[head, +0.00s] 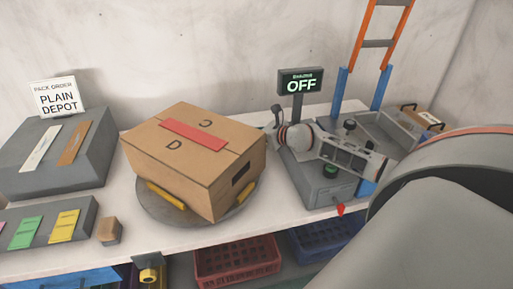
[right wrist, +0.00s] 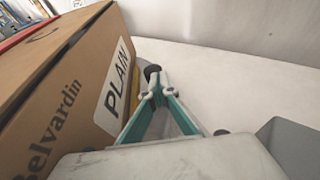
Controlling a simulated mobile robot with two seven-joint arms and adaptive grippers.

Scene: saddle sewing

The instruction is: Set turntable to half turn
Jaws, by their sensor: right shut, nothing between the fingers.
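A round grey turntable (head: 153,207) with yellow handles (head: 166,196) sits on the bench under a cardboard box (head: 190,165). The box has a red strip and letters on top and a dark slot on its right side. In the right wrist view the box (right wrist: 65,95) fills the left, with a white PLAIN label on the side towards my gripper. My right gripper (right wrist: 152,78) is shut and empty beside that labelled side, with a yellow part just beyond. Contact is unclear. My left gripper is out of view.
A sign reading OFF (head: 301,82) stands over a grey machine (head: 325,190) at right. A grey block (head: 60,160) with a PLAIN DEPOT card (head: 55,97) is at left. Coloured cards (head: 65,225) and a wooden block (head: 109,231) lie in front. Crates (head: 237,262) sit below.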

